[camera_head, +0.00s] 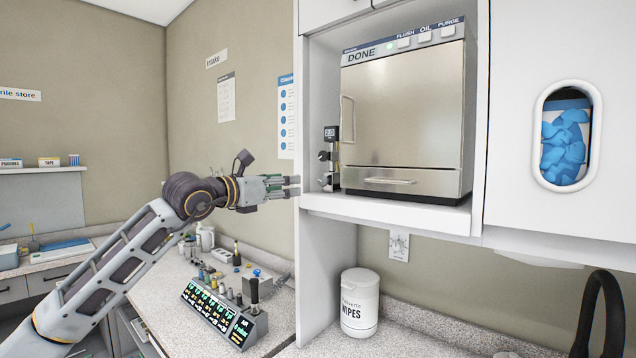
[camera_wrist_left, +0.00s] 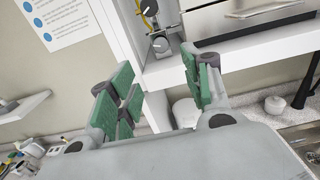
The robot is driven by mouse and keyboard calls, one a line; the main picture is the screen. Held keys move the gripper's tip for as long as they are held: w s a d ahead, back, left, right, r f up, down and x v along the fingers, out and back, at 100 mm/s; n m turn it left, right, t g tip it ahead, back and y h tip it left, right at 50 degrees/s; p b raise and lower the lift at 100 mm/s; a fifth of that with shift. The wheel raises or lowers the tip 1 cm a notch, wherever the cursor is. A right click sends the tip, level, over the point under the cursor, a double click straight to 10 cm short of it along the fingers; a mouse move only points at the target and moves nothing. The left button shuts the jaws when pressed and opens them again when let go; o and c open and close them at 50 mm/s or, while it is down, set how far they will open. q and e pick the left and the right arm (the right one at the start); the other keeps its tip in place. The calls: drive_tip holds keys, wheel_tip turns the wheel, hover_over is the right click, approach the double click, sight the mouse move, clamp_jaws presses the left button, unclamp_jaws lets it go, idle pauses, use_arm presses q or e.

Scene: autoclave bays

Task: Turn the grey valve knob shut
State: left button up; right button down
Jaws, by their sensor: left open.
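A narrow valve unit (camera_head: 331,160) with a small dark display stands just left of the steel autoclave in its bay. It carries two dark grey knobs, an upper knob (camera_head: 323,155) and a lower knob (camera_head: 324,181). In the left wrist view the upper knob (camera_wrist_left: 149,8) sits by a yellow line and the lower knob (camera_wrist_left: 160,45) shows a pale pointer mark. I cannot tell for sure which one is the task's knob. My left gripper (camera_head: 293,187) is open and empty, left of the unit at about the lower knob's height, apart from it. Its green-padded fingers (camera_wrist_left: 160,88) show in the wrist view.
The autoclave (camera_head: 405,110) reads DONE and fills the bay right of the knobs. The bay's shelf edge (camera_head: 390,211) and left wall are close to my gripper. Below stand a wipes tub (camera_head: 360,303) and a lit console (camera_head: 222,312). A black tap (camera_head: 600,315) is far right.

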use_arm(q)
drive_tip(key=w, duration=0.1)
drive_tip(key=p, duration=0.3)
approach(322, 180)
drive_tip(key=x, duration=0.4)
drive_tip(key=shift+w, duration=0.1)
drive_tip(key=shift+p+x, duration=0.35)
drive_tip(key=shift+x, duration=0.45)
drive_tip(key=shift+p+x, duration=0.45)
drive_tip(key=shift+x, duration=0.85)
use_arm(e)
drive_tip(key=shift+s+a+r, duration=0.25)
drive_tip(key=shift+a+r, duration=0.1)
drive_tip(key=shift+r, duration=0.4)
drive_tip(key=shift+s+a+r, duration=0.25)
drive_tip(key=shift+a+r, duration=0.05)
drive_tip(key=shift+r, duration=0.5)
drive_tip(key=shift+s+a+r, duration=0.25)
drive_tip(key=shift+a+r, duration=0.1)
drive_tip(key=shift+r, duration=0.4)
use_arm(q)
drive_tip(key=c, duration=1)
use_arm(e)
drive_tip(key=shift+a, duration=0.55)
drive_tip(key=shift+f, duration=0.15)
